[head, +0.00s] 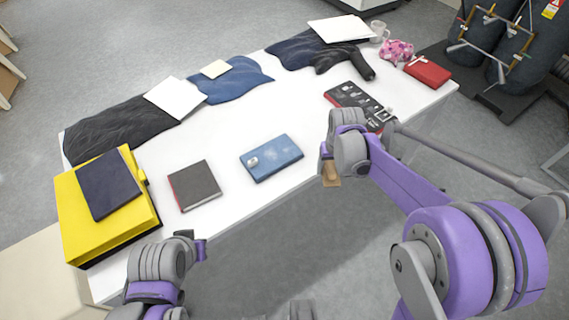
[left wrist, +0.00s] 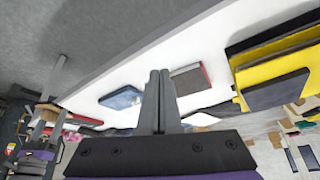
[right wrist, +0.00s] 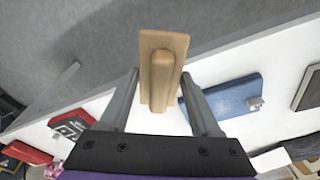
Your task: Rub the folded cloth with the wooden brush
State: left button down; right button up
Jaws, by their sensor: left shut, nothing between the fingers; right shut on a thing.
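The wooden brush (right wrist: 162,75) is held between the fingers of my right gripper (right wrist: 160,88). In the head view the brush (head: 331,181) hangs under the right gripper (head: 328,163), just off the table's front edge.
Bare tabletop surrounds the blue cloth.

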jog(key=shift+s+d, duration=0.15)
jog(key=shift+d, duration=0.1)
jog(key=shift+f, duration=0.1)
